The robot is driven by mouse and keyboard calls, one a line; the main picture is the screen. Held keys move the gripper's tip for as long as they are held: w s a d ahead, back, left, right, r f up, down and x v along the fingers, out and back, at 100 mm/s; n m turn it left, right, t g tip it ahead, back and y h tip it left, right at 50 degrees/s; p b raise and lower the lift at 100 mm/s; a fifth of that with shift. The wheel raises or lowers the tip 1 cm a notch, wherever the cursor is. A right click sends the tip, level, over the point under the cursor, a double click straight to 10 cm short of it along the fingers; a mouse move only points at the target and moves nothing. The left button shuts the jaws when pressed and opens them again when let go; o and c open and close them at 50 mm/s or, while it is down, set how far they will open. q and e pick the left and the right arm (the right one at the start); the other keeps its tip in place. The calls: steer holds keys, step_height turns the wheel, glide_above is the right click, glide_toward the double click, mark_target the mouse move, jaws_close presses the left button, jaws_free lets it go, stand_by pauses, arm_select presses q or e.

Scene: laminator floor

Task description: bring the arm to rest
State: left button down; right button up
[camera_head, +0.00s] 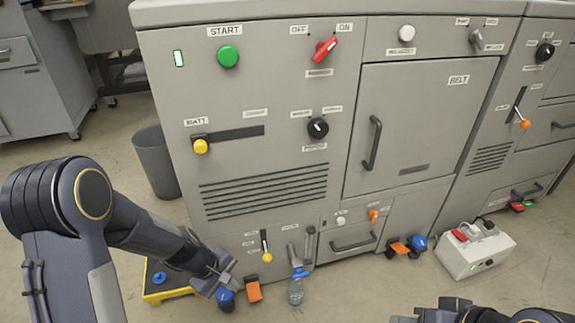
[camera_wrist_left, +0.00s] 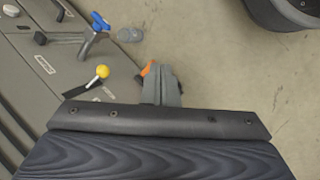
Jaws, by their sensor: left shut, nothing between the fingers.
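My left arm comes in from the left in the head view. Its gripper (camera_head: 228,278) points down and right, low in front of the grey machine cabinet (camera_head: 265,180). In the left wrist view its fingers (camera_wrist_left: 161,84) are together with nothing between them. Just past the fingertips, an orange thing (camera_wrist_left: 147,69) shows partly hidden. In the head view a blue-topped dark thing (camera_head: 226,298) and an orange-topped thing (camera_head: 254,290) are close to the gripper, below it. A dark part of my right arm (camera_head: 470,313) shows at the bottom edge; its fingers cannot be made out.
A yellow-edged platform (camera_head: 165,295) is under my left forearm. A clear bottle with a blue top (camera_head: 296,288) is by the cabinet's foot. A yellow-knobbed lever (camera_head: 266,257) sticks out nearby. A white control box (camera_head: 475,250) lies right. A grey bin (camera_head: 157,160) stands left. Open floor lies in front.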

arm_select(q)
steer(key=s+a+r+m+t, duration=0.1)
steer(key=s+r, duration=0.1)
steer(key=r, duration=0.3)
steer(key=s+a+r+m+h, duration=0.1)
steer(key=s+r+m, duration=0.1)
steer(key=r, duration=0.4)
steer(key=s+a+r+m+t, duration=0.1)
steer(key=s+r, duration=0.2)
steer(key=r, duration=0.2)
steer(key=s+a+r+m+t+y, duration=0.1)
steer(key=s+a+r+m, duration=0.15)
steer(key=s, duration=0.35)
steer(key=s+a+r+m+t+y, duration=0.1)
steer(key=s+r+m+t, duration=0.15)
steer(key=s, duration=0.45)
step_height(320, 180, up, 32)
steer(key=g+p, duration=0.1)
steer(key=p, duration=3)
steer(key=shift+w+d+r+p, duration=0.15)
steer(key=shift+w+d+p, duration=0.1)
steer(key=shift+p, duration=0.1)
